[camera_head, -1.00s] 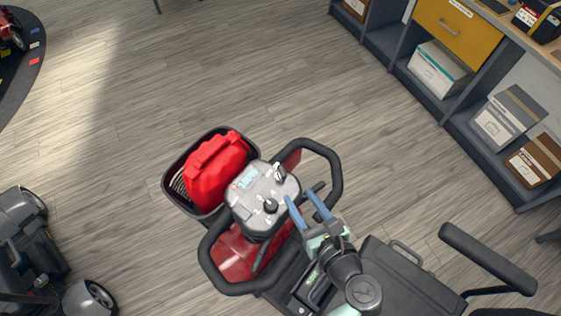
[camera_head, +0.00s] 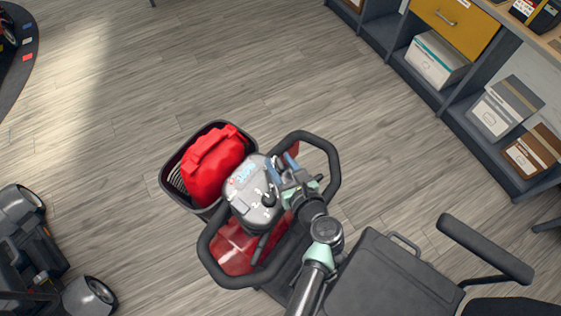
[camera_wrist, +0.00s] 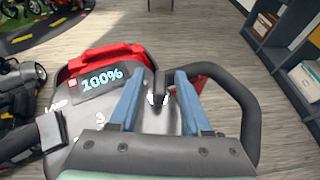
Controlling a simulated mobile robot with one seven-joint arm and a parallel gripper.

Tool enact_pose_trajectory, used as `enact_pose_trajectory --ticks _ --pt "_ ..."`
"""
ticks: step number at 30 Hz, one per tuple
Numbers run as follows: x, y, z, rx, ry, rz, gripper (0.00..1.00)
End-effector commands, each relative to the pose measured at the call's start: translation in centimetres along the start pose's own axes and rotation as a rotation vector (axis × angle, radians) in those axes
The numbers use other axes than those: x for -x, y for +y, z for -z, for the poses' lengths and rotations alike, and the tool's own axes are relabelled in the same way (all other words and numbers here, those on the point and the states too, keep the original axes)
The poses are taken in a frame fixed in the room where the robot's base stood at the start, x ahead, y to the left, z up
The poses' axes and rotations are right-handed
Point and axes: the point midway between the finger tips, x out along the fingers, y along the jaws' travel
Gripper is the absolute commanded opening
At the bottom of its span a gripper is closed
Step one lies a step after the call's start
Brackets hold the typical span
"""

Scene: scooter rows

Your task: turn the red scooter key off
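The red scooter (camera_head: 235,248) stands below the middle of the head view, with a grey control panel (camera_head: 250,203) between its black loop handlebars. The panel's display (camera_wrist: 103,80) reads 100% in the wrist view. A small dark key (camera_wrist: 157,96) with white marks at its base stands on the panel in the wrist view; in the head view my gripper covers it. My gripper (camera_head: 281,164) is over the panel's upper right part, also seen in the wrist view (camera_wrist: 160,78). Its two blue fingers are apart, either side of the key, with visible gaps. I cannot tell the key's exact turn.
A black knob (camera_head: 268,199) stands on the panel near my gripper. The handlebar loop (camera_head: 335,170) curves close on the right. Shelves (camera_head: 470,130) stand at right; open floor lies between.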

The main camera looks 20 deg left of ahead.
Motion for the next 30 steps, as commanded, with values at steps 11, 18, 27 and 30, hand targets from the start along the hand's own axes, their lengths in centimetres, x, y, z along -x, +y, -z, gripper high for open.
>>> enact_pose_trajectory --ticks 11,18,27,30 --pt "0.04 -0.02 -0.01 0.0 0.0 0.0 0.0" --pt "0.03 -0.05 0.01 0.004 0.0 -0.006 0.0" --pt "-0.07 -0.22 0.07 0.063 -0.002 -0.103 0.0" --pt "-0.12 -0.25 0.11 0.101 -0.002 -0.167 0.0"
